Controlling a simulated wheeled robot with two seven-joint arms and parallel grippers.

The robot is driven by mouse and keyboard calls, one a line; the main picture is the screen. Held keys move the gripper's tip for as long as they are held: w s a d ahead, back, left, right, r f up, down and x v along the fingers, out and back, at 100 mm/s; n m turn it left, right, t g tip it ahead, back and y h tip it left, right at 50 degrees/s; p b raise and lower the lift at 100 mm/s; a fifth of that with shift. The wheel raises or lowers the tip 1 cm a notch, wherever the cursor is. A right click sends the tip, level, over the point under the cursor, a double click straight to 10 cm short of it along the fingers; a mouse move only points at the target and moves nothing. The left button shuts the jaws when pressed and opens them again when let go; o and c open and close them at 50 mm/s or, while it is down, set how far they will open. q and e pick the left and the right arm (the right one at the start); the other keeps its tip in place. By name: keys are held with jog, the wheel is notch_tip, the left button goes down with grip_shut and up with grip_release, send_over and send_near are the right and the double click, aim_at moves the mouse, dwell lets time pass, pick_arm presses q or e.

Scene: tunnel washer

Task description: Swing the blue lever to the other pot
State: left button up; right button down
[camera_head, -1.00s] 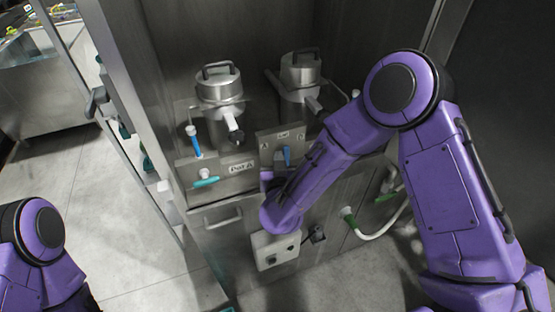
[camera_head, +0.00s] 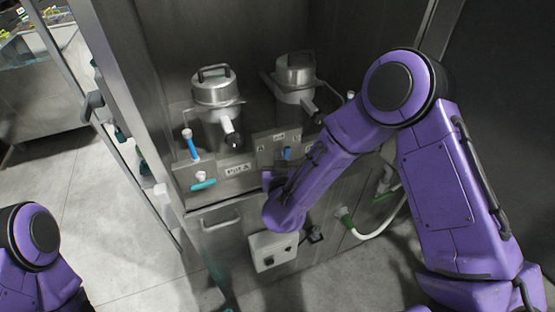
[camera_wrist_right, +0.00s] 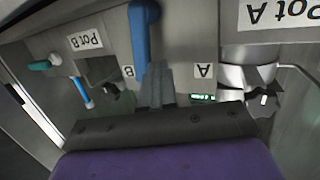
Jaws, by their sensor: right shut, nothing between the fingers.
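The blue lever (camera_head: 287,153) stands on the small front panel between the plates marked A and B; its lower part is hidden by my right gripper (camera_head: 282,168). In the right wrist view, which shows the labels upside down, the blue lever (camera_wrist_right: 143,35) lies between the B and A plates. My right gripper (camera_wrist_right: 156,72) is shut and empty, its fingertips right beside the lever; I cannot tell whether they touch. Pot A (camera_head: 214,88) is the left pot, and the other pot (camera_head: 295,75) stands to its right. My left gripper is out of view.
Another blue handle (camera_head: 191,145) and a teal handle (camera_head: 203,184) are on the panel left of the Pot A label (camera_head: 238,169). A grey switch box (camera_head: 274,251) hangs below. A white hose (camera_head: 380,228) curves at the right. Open floor lies to the left.

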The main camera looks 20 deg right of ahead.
jog(key=shift+d+r, duration=0.1)
jog(key=shift+d, duration=0.45)
jog(key=shift+d+f, duration=0.15)
jog(key=shift+d, duration=0.45)
jog(key=shift+d+f, duration=0.15)
jog(key=shift+d, duration=0.4)
jog(key=shift+d+r+p, duration=0.15)
jog(key=shift+r+p, duration=0.15)
jog(key=shift+p, duration=0.05)
dwell(0.4)
jog(key=p+v, duration=0.1)
jog(key=v, duration=0.9)
